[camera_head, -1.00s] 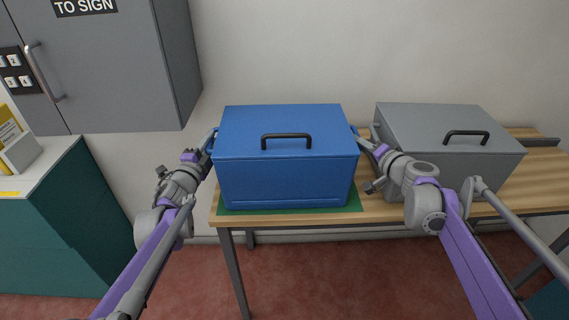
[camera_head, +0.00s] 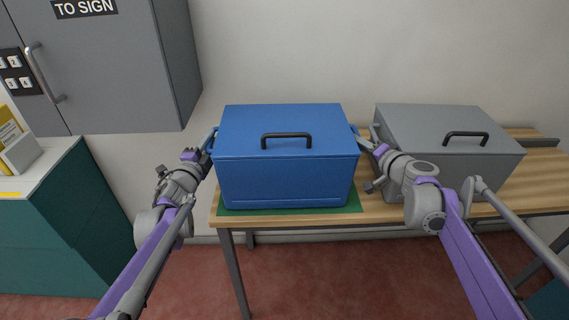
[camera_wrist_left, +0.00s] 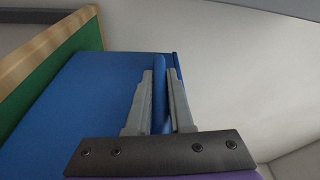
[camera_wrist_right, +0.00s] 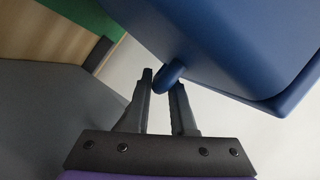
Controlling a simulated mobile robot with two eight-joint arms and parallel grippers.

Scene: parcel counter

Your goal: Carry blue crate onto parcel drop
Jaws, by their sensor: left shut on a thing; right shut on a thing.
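The blue crate (camera_head: 285,178) with a black handle on its lid is upright at the left end of the wooden table. It is over the green mat (camera_head: 345,204), the parcel drop by its look, whose edge shows at the front; I cannot tell if it touches the mat. My left gripper (camera_head: 211,138) is at the crate's left side. In the left wrist view its fingers (camera_wrist_left: 160,100) are shut on a blue side handle (camera_wrist_left: 159,90). My right gripper (camera_head: 358,136) is at the right side. In the right wrist view its fingers (camera_wrist_right: 162,95) are shut on the other handle (camera_wrist_right: 170,75).
A grey crate (camera_head: 455,152) with a black handle stands on the table (camera_head: 545,185) to the right, close to my right arm. A teal counter (camera_head: 60,235) with small boxes is at the left. A grey cabinet (camera_head: 110,65) hangs at the upper left.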

